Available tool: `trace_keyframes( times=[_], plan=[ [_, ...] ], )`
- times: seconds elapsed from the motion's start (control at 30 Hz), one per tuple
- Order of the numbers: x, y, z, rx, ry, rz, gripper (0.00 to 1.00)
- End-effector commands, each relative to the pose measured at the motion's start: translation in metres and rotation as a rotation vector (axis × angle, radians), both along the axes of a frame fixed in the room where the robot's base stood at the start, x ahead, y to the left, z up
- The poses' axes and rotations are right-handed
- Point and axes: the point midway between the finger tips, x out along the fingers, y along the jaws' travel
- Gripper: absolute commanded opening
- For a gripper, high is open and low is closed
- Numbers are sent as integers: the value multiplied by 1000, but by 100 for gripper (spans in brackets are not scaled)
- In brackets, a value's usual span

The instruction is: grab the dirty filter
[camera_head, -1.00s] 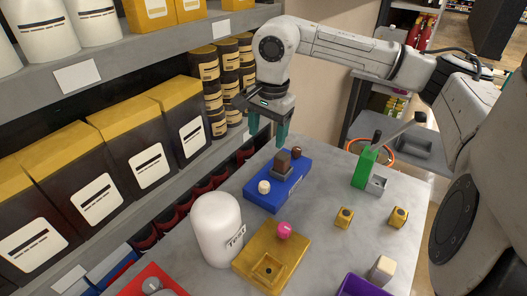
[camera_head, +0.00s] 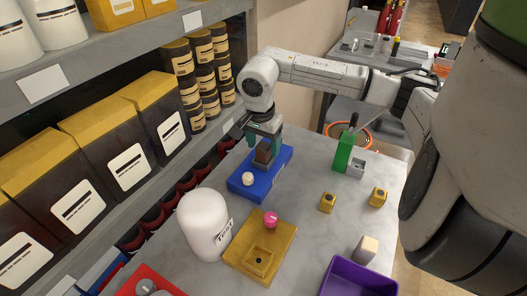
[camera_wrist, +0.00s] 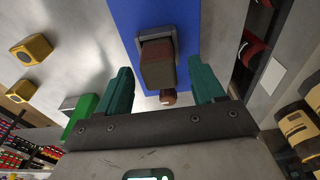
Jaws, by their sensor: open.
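The dirty filter, a brown block (camera_head: 264,154), stands upright in a grey socket on the blue base (camera_head: 240,189). It also shows in the wrist view (camera_wrist: 158,68), with its socket rim (camera_wrist: 147,36) behind it. My gripper (camera_head: 266,142) is open above the blue base, with its teal fingers at the height of the filter's upper part. In the wrist view my gripper (camera_wrist: 160,72) has one finger on each side of the filter, with visible gaps. A small brown knob (camera_wrist: 168,97) on the base shows between the fingers.
A white knob (camera_head: 248,179) sits on the blue base. A white tank (camera_head: 203,224), a yellow base (camera_head: 235,250) with a pink knob (camera_head: 271,219), a green part (camera_head: 344,152) and a purple bin (camera_head: 352,281) stand nearby. Shelves (camera_head: 160,190) line the left.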

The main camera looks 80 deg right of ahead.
Motion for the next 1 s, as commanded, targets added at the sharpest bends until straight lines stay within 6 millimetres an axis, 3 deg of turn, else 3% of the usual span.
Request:
trace_keyframes(
  times=[0.33,0.93,1.0],
  plan=[
    [0,-1,-10,-1,0,-1,68],
    [0,-1,-10,-1,0,0,12],
    [0,-1,-9,-1,0,0,11]
  ],
)
